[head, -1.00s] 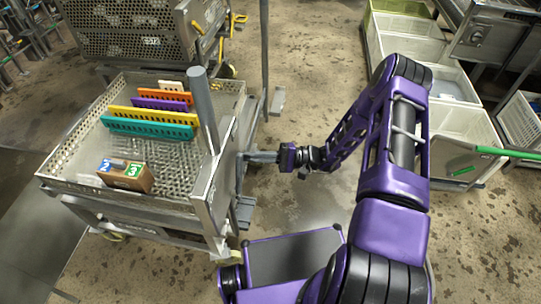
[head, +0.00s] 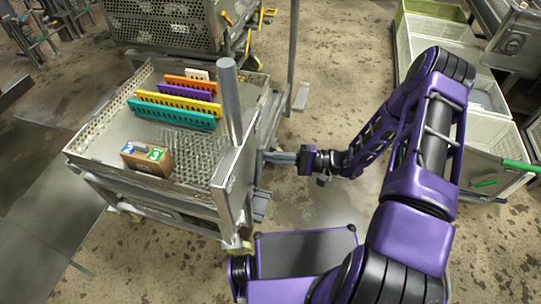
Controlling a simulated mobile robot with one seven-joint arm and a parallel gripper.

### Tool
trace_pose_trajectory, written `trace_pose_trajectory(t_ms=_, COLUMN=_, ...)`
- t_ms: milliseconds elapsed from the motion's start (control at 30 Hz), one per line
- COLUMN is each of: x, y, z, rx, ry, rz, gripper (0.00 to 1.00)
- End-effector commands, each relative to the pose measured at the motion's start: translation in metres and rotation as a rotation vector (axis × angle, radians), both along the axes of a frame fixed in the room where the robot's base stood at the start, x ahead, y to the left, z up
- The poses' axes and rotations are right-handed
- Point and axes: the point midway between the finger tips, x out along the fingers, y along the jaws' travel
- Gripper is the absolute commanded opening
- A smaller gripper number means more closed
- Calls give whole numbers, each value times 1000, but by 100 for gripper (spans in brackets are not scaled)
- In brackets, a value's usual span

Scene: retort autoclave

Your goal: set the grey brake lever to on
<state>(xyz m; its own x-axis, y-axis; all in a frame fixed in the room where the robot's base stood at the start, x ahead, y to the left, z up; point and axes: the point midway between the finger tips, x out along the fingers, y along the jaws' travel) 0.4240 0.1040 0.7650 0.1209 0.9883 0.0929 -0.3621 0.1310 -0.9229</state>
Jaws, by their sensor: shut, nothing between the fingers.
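A perforated metal basket cart (head: 105,130) stands at left. A thick grey round bar (head: 231,102) rises at its right corner, and a flat grey paddle-like part (head: 260,206) hangs low on its right side. I cannot tell for sure which grey part is the brake lever. My gripper (head: 266,157) reaches in from the right, its shut fingers pointing left at the cart's right side, just above the paddle-like part. The fingertips are close to the cart frame; I cannot tell whether they touch it.
The basket holds coloured slotted racks (head: 172,113) and a brown box (head: 147,158) with number labels. Another perforated cart (head: 170,25) stands behind, with a tall grey pole (head: 294,45). White bins (head: 490,150) line the right.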

Motion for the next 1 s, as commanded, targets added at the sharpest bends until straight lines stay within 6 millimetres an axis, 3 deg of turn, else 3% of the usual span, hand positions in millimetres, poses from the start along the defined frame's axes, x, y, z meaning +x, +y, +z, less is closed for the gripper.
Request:
trace_pose_trajectory(t_ms=567, x=-7, y=2, z=8, rx=-41, ry=-116, rz=1, gripper=0)
trace_pose_trajectory(t_ms=1000, x=-33, y=11, z=23, rx=-165, ry=-459, rz=0, gripper=0)
